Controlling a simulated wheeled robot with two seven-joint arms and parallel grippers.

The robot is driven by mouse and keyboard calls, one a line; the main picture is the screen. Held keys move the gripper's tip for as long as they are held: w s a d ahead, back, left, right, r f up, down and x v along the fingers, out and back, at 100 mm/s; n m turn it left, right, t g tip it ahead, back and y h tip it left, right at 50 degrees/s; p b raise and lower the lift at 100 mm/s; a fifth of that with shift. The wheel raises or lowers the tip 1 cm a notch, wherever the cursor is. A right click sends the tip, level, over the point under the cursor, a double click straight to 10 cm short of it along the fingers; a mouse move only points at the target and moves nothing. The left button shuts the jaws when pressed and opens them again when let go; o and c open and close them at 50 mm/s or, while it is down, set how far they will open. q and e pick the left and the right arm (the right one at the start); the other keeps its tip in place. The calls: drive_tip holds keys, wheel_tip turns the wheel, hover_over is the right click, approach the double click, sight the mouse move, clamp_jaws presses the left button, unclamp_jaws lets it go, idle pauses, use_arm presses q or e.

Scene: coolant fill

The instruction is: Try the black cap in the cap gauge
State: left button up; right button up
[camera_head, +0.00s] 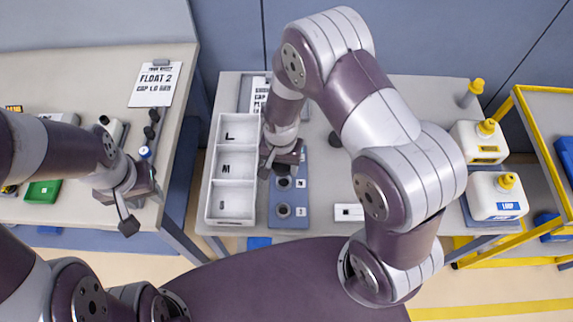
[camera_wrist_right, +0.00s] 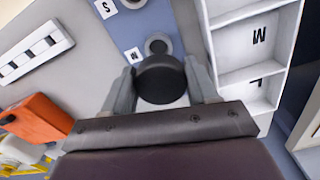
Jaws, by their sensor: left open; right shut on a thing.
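The blue cap gauge (camera_head: 274,222) lies on the middle table, with round grey fittings beside labels M and S showing. In the right wrist view its blue face (camera_wrist_right: 175,12) carries the same labels. My right gripper (camera_head: 272,165) is over the gauge's far end. It is shut on the black cap (camera_wrist_right: 162,82), which sits between both fingers beyond the M fitting (camera_wrist_right: 157,45). What lies under the cap is hidden, and I cannot tell whether the cap touches the gauge. My left gripper (camera_head: 140,212) is open and empty by the left table's front edge.
A white tray (camera_head: 209,200) with compartments L, M and S stands left of the gauge. A white slotted block (camera_head: 348,212) lies to its right. An orange object (camera_wrist_right: 35,118) shows in the wrist view. White jugs (camera_head: 497,198) with yellow caps stand at the right.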

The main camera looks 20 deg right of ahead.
drive_tip(key=shift+w+d+f, duration=0.1)
drive_tip(key=shift+d+f, duration=0.05)
drive_tip(key=shift+d, duration=0.25)
drive_tip(key=shift+a+f+b, duration=0.2)
drive_tip(key=shift+f+b, duration=0.35)
drive_tip(key=shift+f, duration=0.15)
wheel_tip(320, 180, down, 3)
drive_tip(key=shift+b, duration=1.1)
drive_tip(key=shift+f, duration=0.45)
use_arm(q)
drive_tip(key=f, duration=0.3)
drive_tip(key=shift+d+f, duration=0.25)
drive_tip(key=shift+f, duration=0.05)
use_arm(e)
drive_tip(key=shift+r, duration=0.1)
use_arm(q)
drive_tip(key=shift+r, duration=0.2)
drive_tip(key=shift+f+b, duration=0.4)
drive_tip(key=shift+f, duration=0.05)
use_arm(e)
drive_tip(key=shift+f, duration=0.6)
